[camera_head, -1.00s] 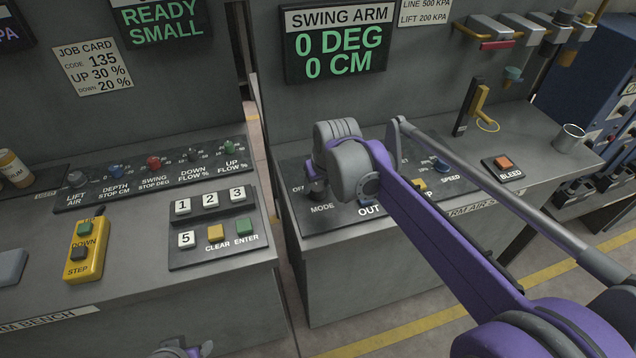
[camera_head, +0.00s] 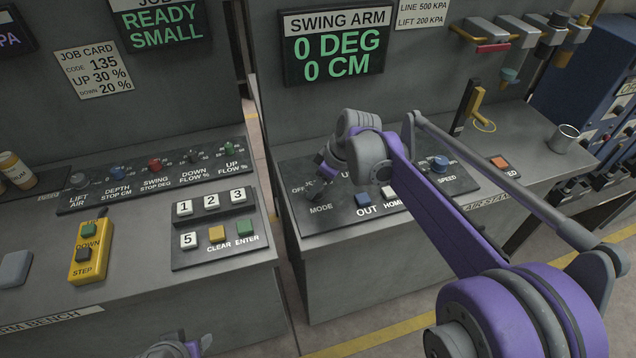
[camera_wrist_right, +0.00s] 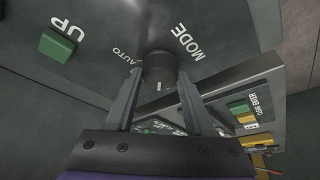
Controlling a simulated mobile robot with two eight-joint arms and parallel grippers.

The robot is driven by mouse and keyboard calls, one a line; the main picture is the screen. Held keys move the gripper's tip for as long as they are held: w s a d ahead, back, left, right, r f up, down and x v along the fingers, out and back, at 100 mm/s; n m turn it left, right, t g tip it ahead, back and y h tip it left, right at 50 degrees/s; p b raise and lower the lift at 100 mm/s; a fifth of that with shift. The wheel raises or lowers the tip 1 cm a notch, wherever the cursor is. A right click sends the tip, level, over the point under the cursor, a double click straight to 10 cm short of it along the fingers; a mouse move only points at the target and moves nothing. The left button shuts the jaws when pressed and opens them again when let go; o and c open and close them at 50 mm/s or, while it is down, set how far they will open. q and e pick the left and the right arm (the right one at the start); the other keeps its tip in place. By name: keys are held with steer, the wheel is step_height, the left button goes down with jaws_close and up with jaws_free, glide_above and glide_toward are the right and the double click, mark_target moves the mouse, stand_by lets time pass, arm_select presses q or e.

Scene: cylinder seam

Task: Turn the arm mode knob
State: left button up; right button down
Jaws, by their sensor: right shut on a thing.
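The arm mode knob (camera_wrist_right: 160,70) is a dark round knob with a small white mark, beside the MODE and AUTO labels in the right wrist view. My right gripper (camera_wrist_right: 157,84) has one finger on each side of it and is shut on it. In the head view, my right gripper (camera_head: 319,188) reaches down to the left end of the swing arm panel (camera_head: 340,222), above the MODE label. There the gripper and wrist mostly hide the knob. Part of my left arm shows at the bottom edge; its gripper fingers are not visible.
A blue OUT button (camera_head: 363,200) and a blue speed knob (camera_head: 440,164) are on the same panel. A green UP button (camera_wrist_right: 57,46) shows in the wrist view. The left bench holds a keypad (camera_head: 214,228) and a yellow step box (camera_head: 88,253). A gap separates the benches.

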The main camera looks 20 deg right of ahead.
stand_by(0.4)
steer(key=shift+c, duration=1.3)
jaws_free()
steer(key=v, duration=1)
steer(key=shift+r+p, duration=0.4)
steer(key=shift+d, duration=0.1)
steer(key=s+f+m+t+h+p, duration=0.1)
steer(key=s+f+m, duration=0.3)
steer(key=s, duration=0.8)
steer(key=s+f+m+t+h+p, duration=0.1)
steer(key=s+f+m+h, duration=0.1)
steer(key=s+f+m, duration=0.3)
steer(key=s+f, duration=0.3)
steer(key=s, duration=0.4)
steer(key=shift+a+f, duration=0.3)
steer(key=shift+f, duration=0.05)
